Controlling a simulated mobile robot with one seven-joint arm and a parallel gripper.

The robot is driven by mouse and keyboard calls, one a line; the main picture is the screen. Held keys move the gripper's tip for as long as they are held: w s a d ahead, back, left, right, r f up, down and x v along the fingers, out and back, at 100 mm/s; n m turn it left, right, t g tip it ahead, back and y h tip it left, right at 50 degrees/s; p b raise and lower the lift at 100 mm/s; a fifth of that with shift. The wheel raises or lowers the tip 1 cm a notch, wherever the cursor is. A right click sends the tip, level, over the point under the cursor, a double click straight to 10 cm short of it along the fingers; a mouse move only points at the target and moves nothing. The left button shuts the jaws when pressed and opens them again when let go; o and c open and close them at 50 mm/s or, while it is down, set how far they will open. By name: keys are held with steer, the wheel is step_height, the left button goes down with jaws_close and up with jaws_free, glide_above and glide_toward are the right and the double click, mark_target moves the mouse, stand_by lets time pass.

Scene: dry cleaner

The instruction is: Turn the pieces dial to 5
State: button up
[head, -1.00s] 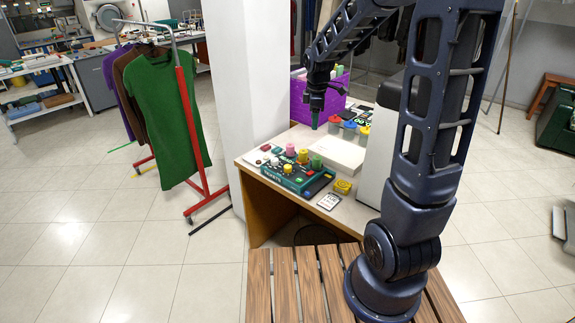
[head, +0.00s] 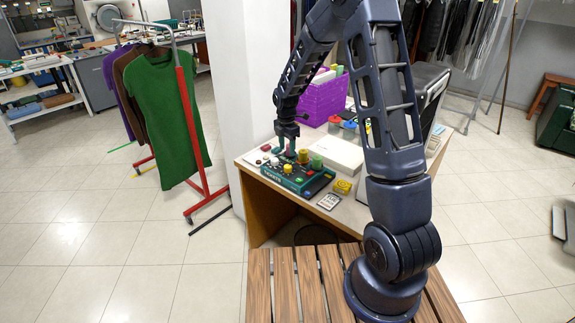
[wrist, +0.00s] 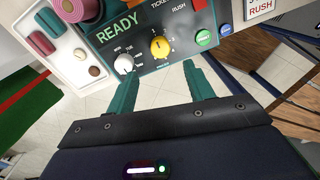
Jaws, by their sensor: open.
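The teal control panel (head: 298,180) sits on the counter; its display reads READY in the wrist view. A yellow dial (wrist: 160,47) with small marks around it is on the panel face, most likely the pieces dial; its label and setting are too small to read. It also shows in the head view (head: 287,169). A white dial (wrist: 124,64) with day names is to its left. My gripper (wrist: 157,80) is open and empty. In the head view my gripper (head: 286,153) is over the panel's back part. In the wrist view its fingertips appear just below the yellow dial, apart from it.
Green (wrist: 203,37) and blue buttons are right of the dial. A white tray (wrist: 70,50) with coloured pieces lies left. A garment rack (head: 186,115) stands left.

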mark_target(287, 166)
step_height(287, 166, down, 9)
steer(key=shift+s+d+r, duration=0.1)
steer(key=shift+s, duration=0.05)
stand_by(0.4)
steer(key=c, duration=1)
steer(key=shift+o, duration=0.2)
